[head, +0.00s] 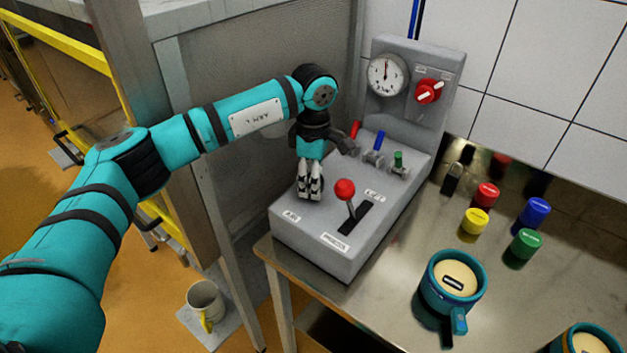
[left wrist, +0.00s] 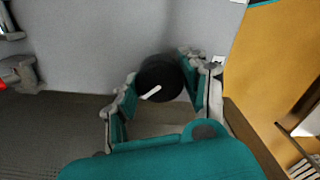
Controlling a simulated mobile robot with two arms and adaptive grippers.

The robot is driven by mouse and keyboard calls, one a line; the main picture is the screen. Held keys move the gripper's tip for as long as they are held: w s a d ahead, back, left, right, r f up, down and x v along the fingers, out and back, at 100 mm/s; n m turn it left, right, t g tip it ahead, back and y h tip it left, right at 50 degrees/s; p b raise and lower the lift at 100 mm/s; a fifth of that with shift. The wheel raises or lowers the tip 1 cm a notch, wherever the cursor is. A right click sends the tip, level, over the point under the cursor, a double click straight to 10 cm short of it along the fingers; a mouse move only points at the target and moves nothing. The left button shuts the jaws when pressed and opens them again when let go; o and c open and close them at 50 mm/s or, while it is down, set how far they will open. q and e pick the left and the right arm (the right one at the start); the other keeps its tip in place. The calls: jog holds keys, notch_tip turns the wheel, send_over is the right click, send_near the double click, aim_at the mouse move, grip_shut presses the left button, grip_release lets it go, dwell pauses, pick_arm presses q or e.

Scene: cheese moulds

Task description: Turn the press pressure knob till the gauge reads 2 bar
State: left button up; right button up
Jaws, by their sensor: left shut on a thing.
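The grey press control box (head: 300,233) stands on the metal table. The round white gauge (head: 387,75) is on its upright back panel. Its needle points about straight up; the numbers are too small to read. My left gripper (head: 311,195) points down at the box top's left part, its fingers shut on a black round knob. The left wrist view shows this black knob (left wrist: 160,78) with a white pointer line, between the fingertips (left wrist: 163,88). In the head view the fingers mostly hide the knob. My right gripper is not in view.
A red rotary switch (head: 429,92) sits beside the gauge. A red-balled lever (head: 345,190) stands right of my left gripper. Red, blue and green small levers (head: 376,146) are behind it. Coloured caps (head: 529,241) and a teal mould (head: 451,283) stand on the table at right.

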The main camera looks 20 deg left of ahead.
pick_arm(q)
jog(key=shift+r, duration=0.1)
jog(key=o, duration=1.2)
notch_tip(320, 180, up, 12)
